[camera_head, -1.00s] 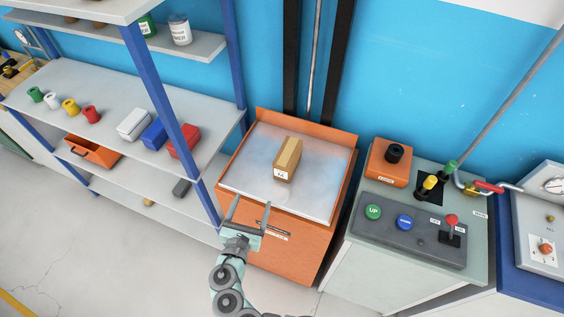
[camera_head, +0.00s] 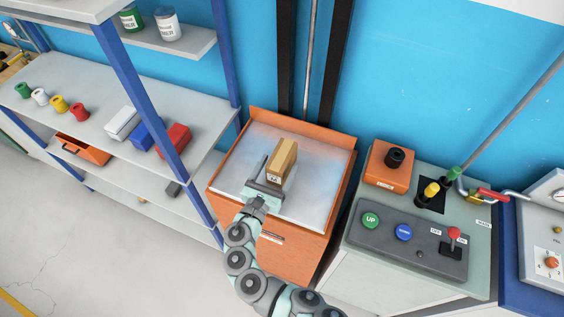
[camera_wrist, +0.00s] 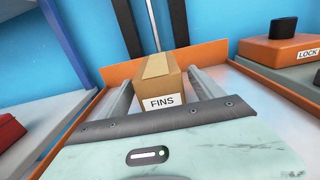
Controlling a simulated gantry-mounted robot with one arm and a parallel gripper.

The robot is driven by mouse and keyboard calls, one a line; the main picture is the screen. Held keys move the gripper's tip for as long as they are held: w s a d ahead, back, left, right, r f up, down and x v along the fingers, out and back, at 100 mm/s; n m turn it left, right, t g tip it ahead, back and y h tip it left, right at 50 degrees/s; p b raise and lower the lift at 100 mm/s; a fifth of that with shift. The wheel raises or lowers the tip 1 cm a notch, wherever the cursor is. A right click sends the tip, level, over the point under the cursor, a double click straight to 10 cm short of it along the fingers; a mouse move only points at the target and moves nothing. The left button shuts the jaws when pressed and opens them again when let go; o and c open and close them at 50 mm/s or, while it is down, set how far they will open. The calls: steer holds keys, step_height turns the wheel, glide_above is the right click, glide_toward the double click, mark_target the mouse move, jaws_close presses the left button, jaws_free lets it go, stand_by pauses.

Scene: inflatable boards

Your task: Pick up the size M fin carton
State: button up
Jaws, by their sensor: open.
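A tan cardboard carton (camera_head: 284,154) stands on the metal top of the orange lift cabinet (camera_head: 318,195). In the wrist view the carton (camera_wrist: 160,82) has a white label reading FINS; no size letter is legible there. My gripper (camera_head: 279,166) is open, low over the cabinet top on the carton's near side. In the wrist view one finger is left of the carton and one right of it, with a visible gap on the left. The right finger is close to the carton's side; I cannot tell whether it touches. The carton's far side is hidden.
The orange raised rim (camera_head: 300,128) backs the metal top. A blue-post shelf (camera_head: 150,95) with coloured boxes and rolls is on the left. A control console (camera_head: 405,240) with buttons, levers and an orange lock box (camera_head: 388,166) is on the right. The metal top around the carton is clear.

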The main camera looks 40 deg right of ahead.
steer(key=x, duration=0.3)
steer(key=shift+d+f, duration=0.1)
steer(key=shift+d, duration=0.15)
steer(key=shift+c, duration=0.6)
jaws_close()
